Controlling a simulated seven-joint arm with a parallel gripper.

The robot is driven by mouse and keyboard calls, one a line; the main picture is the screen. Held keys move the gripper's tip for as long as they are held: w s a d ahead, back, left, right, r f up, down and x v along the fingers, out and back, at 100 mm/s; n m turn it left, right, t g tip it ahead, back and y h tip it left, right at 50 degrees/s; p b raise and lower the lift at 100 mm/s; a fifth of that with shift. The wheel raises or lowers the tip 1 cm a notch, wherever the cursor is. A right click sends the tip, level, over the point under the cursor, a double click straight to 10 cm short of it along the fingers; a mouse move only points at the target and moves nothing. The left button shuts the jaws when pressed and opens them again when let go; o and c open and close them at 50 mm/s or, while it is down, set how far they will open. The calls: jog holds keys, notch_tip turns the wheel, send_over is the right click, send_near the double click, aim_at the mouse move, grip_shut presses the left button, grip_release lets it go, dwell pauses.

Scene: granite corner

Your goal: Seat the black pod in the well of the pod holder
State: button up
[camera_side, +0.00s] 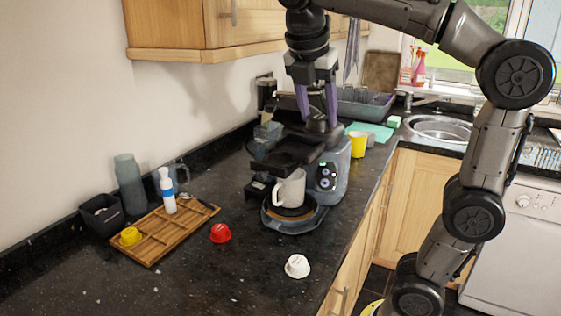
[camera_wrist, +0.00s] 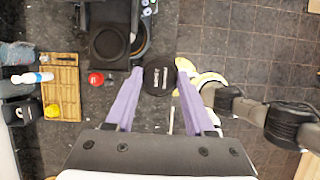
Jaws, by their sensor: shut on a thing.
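The black pod (camera_wrist: 158,82), round with pale lettering, sits between the purple fingers of my gripper (camera_wrist: 159,74) in the wrist view. In the side view my gripper (camera_side: 317,112) points down above the coffee machine (camera_side: 334,165); I cannot make out the pod against the dark machine there. The pod holder (camera_side: 285,152) is a black plate reaching out from the machine above a white mug (camera_side: 291,187). In the wrist view the pod holder (camera_wrist: 92,46) lies left of and above the held pod, apart from it. Its round well shows no pod in it.
A red pod (camera_side: 220,233) and a white pod (camera_side: 297,266) lie on the dark counter. A yellow cup (camera_side: 358,144) stands beyond the machine. The front counter is mostly clear.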

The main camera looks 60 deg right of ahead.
jog(key=shift+s+d+r, duration=0.3)
jog(key=shift+s+r, duration=0.15)
jog(key=shift+s, duration=0.15)
jog(key=shift+d, duration=0.15)
send_near(283, 159)
jog(key=s+r, duration=0.4)
jog(key=s, duration=0.1)
jog(key=w+f, duration=0.1)
jog(key=w+d+f, duration=0.1)
jog(key=w+f, duration=0.1)
jog(key=shift+d+f, duration=0.1)
jog(key=shift+f, duration=0.15)
jog(key=shift+w+d+f, duration=0.15)
jog(key=shift+w+f, duration=0.25)
jog(key=shift+w+d+f, duration=0.1)
jog(key=shift+w+f, duration=0.1)
jog(key=shift+f, duration=0.6)
jog(key=shift+w+d+f, duration=0.1)
jog(key=shift+w+f, duration=0.15)
jog(key=shift+f, duration=0.55)
jog(key=shift+w+d+f, duration=0.1)
jog(key=shift+w+f, duration=0.1)
jog(key=shift+f, duration=0.6)
jog(key=o, duration=1.3)
jog(key=shift+f, duration=0.15)
